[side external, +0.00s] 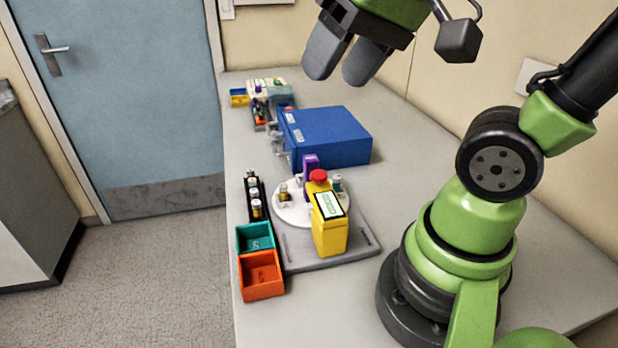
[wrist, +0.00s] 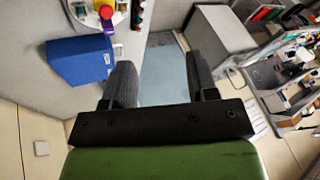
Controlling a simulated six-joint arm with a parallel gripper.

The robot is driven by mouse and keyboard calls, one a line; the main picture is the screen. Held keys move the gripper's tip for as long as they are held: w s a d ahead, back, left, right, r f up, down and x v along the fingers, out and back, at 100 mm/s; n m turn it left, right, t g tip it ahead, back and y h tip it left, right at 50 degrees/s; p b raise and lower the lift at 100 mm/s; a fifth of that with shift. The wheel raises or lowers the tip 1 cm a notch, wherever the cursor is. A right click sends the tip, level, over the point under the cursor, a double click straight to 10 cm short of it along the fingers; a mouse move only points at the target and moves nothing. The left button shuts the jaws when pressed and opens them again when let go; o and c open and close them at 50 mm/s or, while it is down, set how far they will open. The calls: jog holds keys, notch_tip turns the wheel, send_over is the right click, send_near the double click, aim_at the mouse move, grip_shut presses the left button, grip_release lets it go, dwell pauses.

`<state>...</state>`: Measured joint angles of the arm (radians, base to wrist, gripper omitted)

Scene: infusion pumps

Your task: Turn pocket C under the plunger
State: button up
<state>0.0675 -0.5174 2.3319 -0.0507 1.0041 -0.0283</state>
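A white round turntable (side external: 290,212) sits on a grey base plate (side external: 298,256) on the bench. Small vials stand around its rim; I cannot read any pocket letter. A yellow post (side external: 328,238) with a red button and a small screen stands at its front. A purple upright part (side external: 311,165), perhaps the plunger housing, stands at its back. In the wrist view the turntable (wrist: 88,20) is only partly visible at the top edge. My gripper (side external: 343,70) is raised high above the bench, away from the turntable. Its fingers (wrist: 161,85) are apart, with nothing between them.
A blue box (side external: 330,138) stands behind the turntable. A black vial rack (side external: 254,198), a teal bin (side external: 255,238) and an orange bin (side external: 261,276) line the bench's left edge. More small containers (side external: 262,95) sit at the back. The bench right of the blue box is clear.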

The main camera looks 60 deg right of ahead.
jog(key=w+d+f+m+g, duration=0.2)
jog(key=w+d+f+g, duration=0.3)
jog(key=w, duration=0.4)
jog(key=m+g+y, duration=0.2)
jog(key=g, duration=0.2)
send_over(310, 156)
jog(key=w+d, duration=0.2)
jog(key=f, duration=1.1)
jog(key=shift+s+a, duration=0.2)
jog(key=shift+s, duration=0.05)
jog(key=x, duration=0.9)
jog(key=shift+w+d+f, duration=0.1)
